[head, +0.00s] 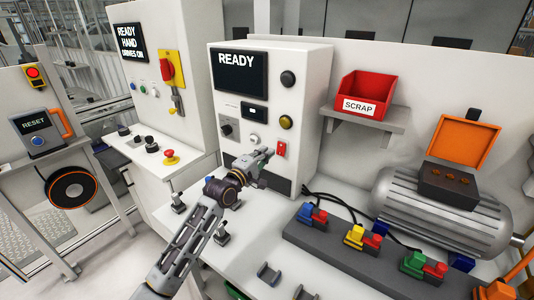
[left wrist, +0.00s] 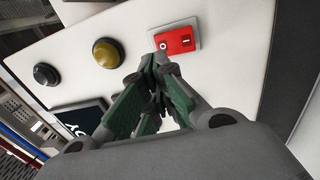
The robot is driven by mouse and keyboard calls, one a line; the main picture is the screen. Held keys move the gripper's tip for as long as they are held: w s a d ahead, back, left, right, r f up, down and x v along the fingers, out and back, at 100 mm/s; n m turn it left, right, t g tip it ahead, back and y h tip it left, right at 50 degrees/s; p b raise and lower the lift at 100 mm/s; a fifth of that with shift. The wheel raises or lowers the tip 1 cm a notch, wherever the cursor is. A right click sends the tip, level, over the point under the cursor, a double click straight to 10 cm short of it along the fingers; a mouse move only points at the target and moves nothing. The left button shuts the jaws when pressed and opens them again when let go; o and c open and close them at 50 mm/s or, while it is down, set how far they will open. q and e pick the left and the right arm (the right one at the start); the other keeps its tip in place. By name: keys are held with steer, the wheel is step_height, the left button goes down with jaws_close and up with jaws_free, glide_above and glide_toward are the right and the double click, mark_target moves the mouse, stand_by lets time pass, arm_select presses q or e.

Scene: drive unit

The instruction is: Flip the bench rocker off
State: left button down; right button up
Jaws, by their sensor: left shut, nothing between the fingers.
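The bench rocker (head: 281,148) is a small red switch on a pale plate, low on the right of the white READY cabinet's front. In the left wrist view the rocker (left wrist: 175,42) shows a white ring mark on its left half and a bar mark on its right half. I cannot tell which half is pressed in. My left gripper (head: 267,153) is shut and empty, just left of the rocker in the head view. In the left wrist view its fingertips (left wrist: 159,62) are just below the rocker; contact is unclear. My right gripper is not in view.
The cabinet also carries a yellow button (head: 286,122), a black knob (head: 288,78) and a READY screen (head: 240,72). A red SCRAP bin (head: 366,93) sits on a shelf at right. Coloured clamps (head: 312,215) and a grey motor (head: 440,214) stand on the bench.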

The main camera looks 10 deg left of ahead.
arm_select(q)
steer(key=r+b+v, duration=0.1)
steer(key=r+v, duration=0.1)
steer(key=v, duration=0.6)
steer(key=shift+s+a, duration=0.1)
steer(key=shift+s, duration=0.1)
steer(key=shift+f, duration=0.1)
stand_by(0.4)
